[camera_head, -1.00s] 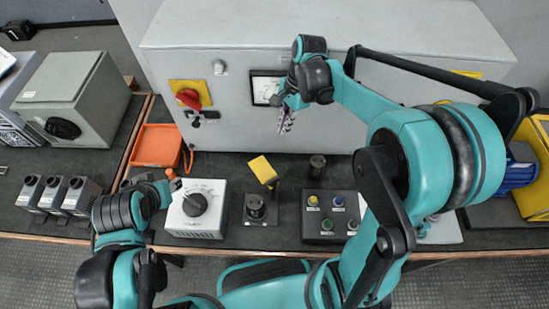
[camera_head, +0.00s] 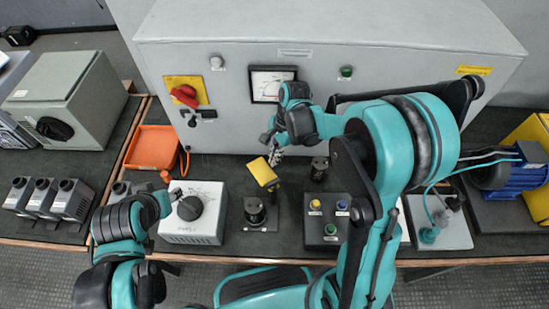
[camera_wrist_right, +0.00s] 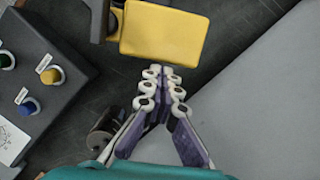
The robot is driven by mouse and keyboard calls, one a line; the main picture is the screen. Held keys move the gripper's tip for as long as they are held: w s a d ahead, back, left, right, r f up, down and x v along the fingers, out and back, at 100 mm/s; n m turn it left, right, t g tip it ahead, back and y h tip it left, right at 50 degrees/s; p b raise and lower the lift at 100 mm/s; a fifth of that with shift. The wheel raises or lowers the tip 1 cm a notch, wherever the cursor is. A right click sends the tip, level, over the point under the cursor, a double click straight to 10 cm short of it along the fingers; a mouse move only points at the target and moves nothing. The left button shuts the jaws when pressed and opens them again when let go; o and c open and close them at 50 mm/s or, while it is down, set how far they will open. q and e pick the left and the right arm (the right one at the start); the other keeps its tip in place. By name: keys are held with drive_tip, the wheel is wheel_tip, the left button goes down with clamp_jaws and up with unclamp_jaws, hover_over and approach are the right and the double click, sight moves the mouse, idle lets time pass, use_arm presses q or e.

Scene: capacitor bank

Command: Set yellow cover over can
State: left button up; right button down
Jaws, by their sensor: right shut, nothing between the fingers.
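The yellow cover (camera_head: 262,172) is a tilted flat plate raised above and behind a round black part (camera_head: 255,211) on a dark base. In the right wrist view the yellow cover (camera_wrist_right: 165,34) lies just beyond my fingertips, with a dark part at its left end. My right gripper (camera_head: 270,152) is shut and empty, close behind the cover; its fingertips meet in the wrist view (camera_wrist_right: 162,72). I cannot tell whether they touch the cover. A dark upright cylinder (camera_head: 319,168) stands right of the cover. My left gripper (camera_head: 170,181) is by the dial box, its fingers unclear.
A white dial box (camera_head: 196,226) stands left of the cover's base, and a black button box (camera_head: 331,228) right of it. An orange bin (camera_head: 153,147) is farther left. The large grey cabinet (camera_head: 220,125) closes off the back.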

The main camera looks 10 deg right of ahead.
sight(252, 171)
drive_tip(key=shift+w+a+n, duration=0.1)
drive_tip(key=shift+a+n, duration=0.4)
drive_tip(key=shift+n, duration=0.1)
drive_tip(key=a+n, duration=0.2)
drive_tip(key=n, duration=0.1)
drive_tip(key=shift+w+a+g+h, duration=0.1)
drive_tip(key=shift+a+g+h, duration=0.2)
drive_tip(key=shift+g, duration=0.1)
drive_tip(key=a+n, duration=0.2)
drive_tip(key=n, duration=0.1)
drive_tip(key=shift+s, duration=0.25)
drive_tip(key=a+n, duration=0.1)
drive_tip(key=s+n+h, duration=0.1)
drive_tip(key=shift+a+n+g+p, duration=0.3)
drive_tip(key=shift+a+n+g, duration=0.1)
drive_tip(key=s+a+n+h, duration=0.2)
drive_tip(key=s+n, duration=0.4)
drive_tip(key=n, duration=0.3)
drive_tip(key=shift+s+a, duration=0.15)
drive_tip(key=shift+a, duration=0.7)
